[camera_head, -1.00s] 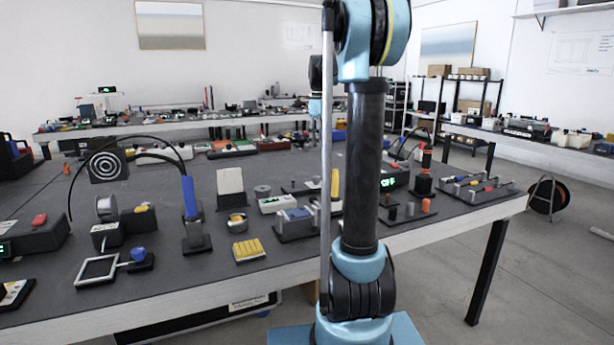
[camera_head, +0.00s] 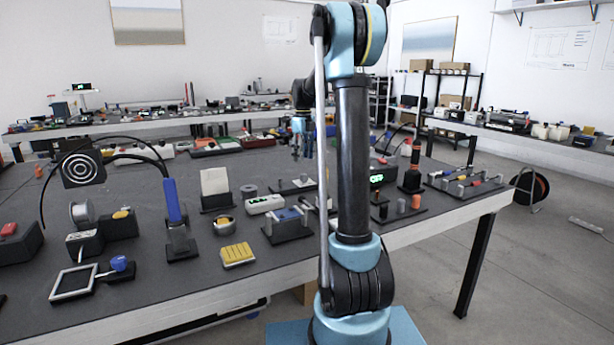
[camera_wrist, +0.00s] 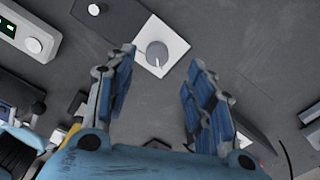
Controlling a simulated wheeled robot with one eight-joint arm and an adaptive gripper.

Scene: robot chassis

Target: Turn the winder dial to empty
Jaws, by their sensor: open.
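In the wrist view a round grey knob (camera_wrist: 157,54) with a pointer mark sits on a white square plate (camera_wrist: 148,38). It looks like the winder dial, but no label is legible. My gripper (camera_wrist: 161,62) is open and empty. Its two blue-padded fingers are apart, with the knob showing between their tips. No contact shows. In the head view my gripper (camera_head: 302,148) hangs fingers down over the table, just left of my upright arm link. I cannot make out the dial in the head view; my arm may hide it.
A white box with a green display and knob (camera_wrist: 31,37) is at upper left in the wrist view. The dark table (camera_head: 140,285) holds several devices, including a blue-handled lever (camera_head: 172,200) and a yellow block (camera_head: 237,254). Bare dark surface (camera_wrist: 265,45) shows right of the plate.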

